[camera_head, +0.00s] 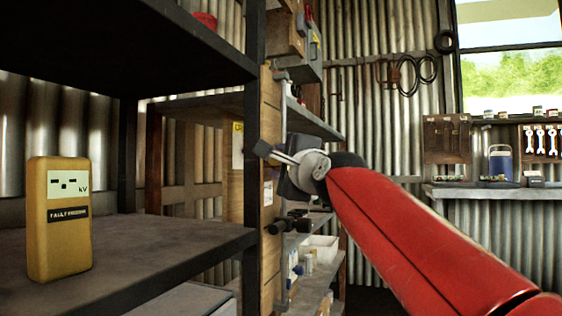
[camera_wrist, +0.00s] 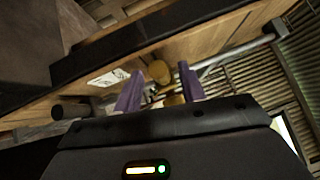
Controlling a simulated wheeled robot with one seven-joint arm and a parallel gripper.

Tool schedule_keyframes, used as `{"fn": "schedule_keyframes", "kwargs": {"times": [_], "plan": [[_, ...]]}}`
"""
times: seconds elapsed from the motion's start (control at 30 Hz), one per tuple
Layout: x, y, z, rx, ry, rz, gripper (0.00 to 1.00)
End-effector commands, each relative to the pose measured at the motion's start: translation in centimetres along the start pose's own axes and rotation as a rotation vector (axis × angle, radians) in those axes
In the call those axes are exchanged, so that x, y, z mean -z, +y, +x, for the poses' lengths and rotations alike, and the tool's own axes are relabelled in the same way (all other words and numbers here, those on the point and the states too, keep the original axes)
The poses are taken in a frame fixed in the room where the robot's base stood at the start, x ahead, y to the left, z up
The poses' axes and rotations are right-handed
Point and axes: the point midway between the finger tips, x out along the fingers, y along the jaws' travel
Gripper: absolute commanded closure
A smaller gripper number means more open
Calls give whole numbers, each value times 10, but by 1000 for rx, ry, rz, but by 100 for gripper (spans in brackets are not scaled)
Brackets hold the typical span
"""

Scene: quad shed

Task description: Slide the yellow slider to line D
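In the wrist view, the two purple fingertips of my gripper (camera_wrist: 160,88) stand apart. A rounded yellow-tan piece (camera_wrist: 158,70), which looks like the yellow slider, shows between and just beyond them. A second tan piece (camera_wrist: 174,100) shows lower in the gap. I cannot tell whether the fingers touch either. In the head view, my gripper (camera_head: 269,166) is beside the wooden post with the upright metal rail (camera_head: 284,250). The slider is hidden there. A white card with dark marks (camera_wrist: 108,77) is on the wood; its letters, including line D, are unreadable.
A dark metal shelf (camera_head: 150,250) holds a yellow kV meter (camera_head: 62,220) at left. A black fitting (camera_head: 290,225) sits on the post below my gripper. Shelves with boxes stand behind it. A workbench (camera_head: 490,190) is at far right.

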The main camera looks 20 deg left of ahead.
Motion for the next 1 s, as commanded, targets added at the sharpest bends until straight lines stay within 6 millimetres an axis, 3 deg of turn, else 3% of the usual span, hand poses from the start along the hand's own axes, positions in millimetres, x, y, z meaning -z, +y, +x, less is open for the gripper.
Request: {"fn": "schedule_keyframes", "kwargs": {"times": [0.03,0.3,0.67,1.0], "plan": [[0,0,0,0,0,0,66],[0,0,0,0,0,0,100],[-1,-8,1,1,0,0,100],[-9,-61,8,5,0,0,100]]}}
